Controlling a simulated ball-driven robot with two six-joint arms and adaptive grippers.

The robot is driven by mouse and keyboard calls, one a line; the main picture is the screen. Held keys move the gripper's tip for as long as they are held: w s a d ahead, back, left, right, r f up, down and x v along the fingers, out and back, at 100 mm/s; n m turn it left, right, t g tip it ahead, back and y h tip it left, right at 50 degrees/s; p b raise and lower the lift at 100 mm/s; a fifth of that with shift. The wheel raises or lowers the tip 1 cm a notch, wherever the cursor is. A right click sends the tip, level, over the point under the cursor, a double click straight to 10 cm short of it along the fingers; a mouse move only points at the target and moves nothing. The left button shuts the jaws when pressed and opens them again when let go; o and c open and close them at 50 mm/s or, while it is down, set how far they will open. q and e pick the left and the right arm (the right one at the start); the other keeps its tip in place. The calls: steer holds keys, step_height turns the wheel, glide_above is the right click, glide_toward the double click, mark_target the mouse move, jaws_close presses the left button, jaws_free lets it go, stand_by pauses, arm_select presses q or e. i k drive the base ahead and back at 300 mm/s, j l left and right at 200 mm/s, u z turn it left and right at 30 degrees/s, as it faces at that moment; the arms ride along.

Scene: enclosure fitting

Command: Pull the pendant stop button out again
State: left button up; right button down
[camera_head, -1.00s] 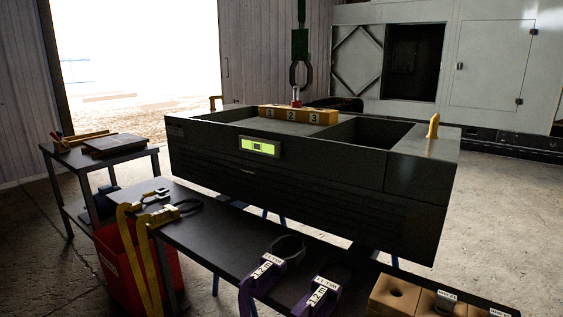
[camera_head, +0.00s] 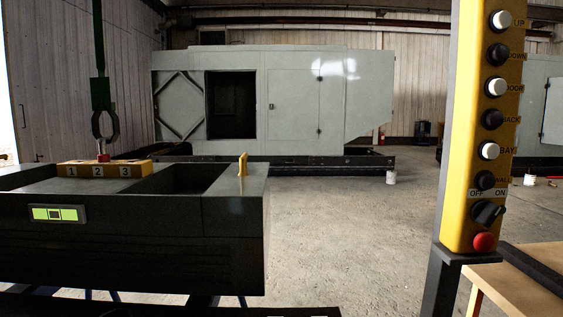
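The yellow pendant (camera_head: 462,140) stands upright at the right of the head view, close to me. It carries a column of black and white push buttons labelled UP, DOWN, DOOR, BACK, BAY and WALL. Below them is a black OFF/ON rotary switch (camera_head: 488,213). The red stop button (camera_head: 484,242) is at the pendant's bottom end; I cannot tell from this angle whether it is pressed in or out. Neither of my grippers is in view.
A dark enclosure (camera_head: 130,240) with a yellow block numbered 1, 2, 3 (camera_head: 100,169) stands at left, a crane hook (camera_head: 105,127) above it. A wooden table (camera_head: 535,280) is at lower right. Open concrete floor (camera_head: 345,235) lies between enclosure and pendant.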

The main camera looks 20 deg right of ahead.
mark_target(484, 241)
steer(key=z, duration=1.55)
